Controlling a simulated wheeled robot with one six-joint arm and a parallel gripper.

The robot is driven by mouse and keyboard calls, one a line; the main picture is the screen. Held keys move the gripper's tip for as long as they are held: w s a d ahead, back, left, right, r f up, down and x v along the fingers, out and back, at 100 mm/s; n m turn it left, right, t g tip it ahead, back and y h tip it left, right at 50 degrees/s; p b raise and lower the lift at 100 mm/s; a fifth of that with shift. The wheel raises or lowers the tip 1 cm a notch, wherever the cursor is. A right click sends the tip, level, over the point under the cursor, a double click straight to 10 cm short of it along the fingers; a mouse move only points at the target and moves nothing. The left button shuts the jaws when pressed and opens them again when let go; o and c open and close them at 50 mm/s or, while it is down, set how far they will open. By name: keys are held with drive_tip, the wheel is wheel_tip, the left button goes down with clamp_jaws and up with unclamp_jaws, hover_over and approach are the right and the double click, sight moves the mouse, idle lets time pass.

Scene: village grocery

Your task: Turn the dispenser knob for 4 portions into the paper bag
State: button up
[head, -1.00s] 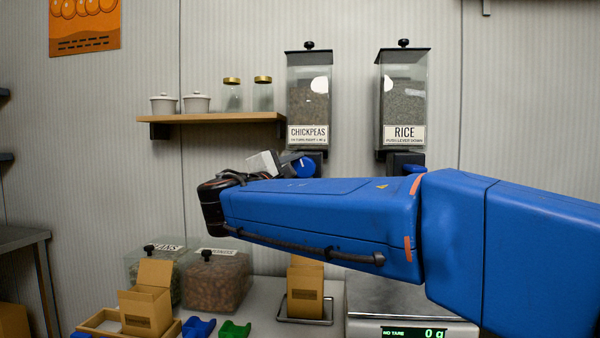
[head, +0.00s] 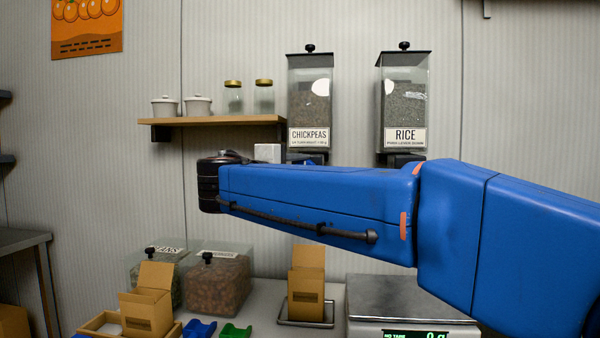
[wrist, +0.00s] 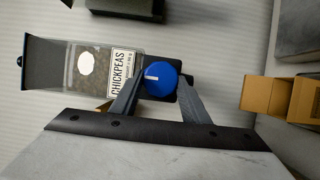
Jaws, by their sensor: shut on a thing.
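The chickpeas dispenser (head: 310,103) hangs on the wall in the head view, and it also shows lying sideways in the wrist view (wrist: 85,68). Its round blue knob (wrist: 161,79) with a white mark sits between the two fingers of my gripper (wrist: 160,84). The gripper is shut on the knob. In the head view my arm hides the knob and the gripper's fingers. An open brown paper bag (head: 306,284) stands upright below the dispenser in a metal holder (head: 306,322). The bag also shows at the right in the wrist view (wrist: 268,96). Its inside is not visible.
A rice dispenser (head: 404,100) hangs to the right. A scale (head: 405,300) stands right of the bag. Bins of goods (head: 217,282), another brown bag (head: 147,310) and blue and green scoops (head: 236,331) are at the left. A wooden shelf (head: 220,121) holds jars and pots.

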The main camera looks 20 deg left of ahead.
drive_tip(key=shift+f, duration=0.1)
drive_tip(key=o, duration=1.1)
drive_tip(key=shift+c, duration=0.2)
drive_tip(key=s+a, duration=0.2)
drive_tip(key=s, duration=1.5)
drive_tip(key=shift+a, duration=0.35)
drive_tip(key=shift+s, duration=0.1)
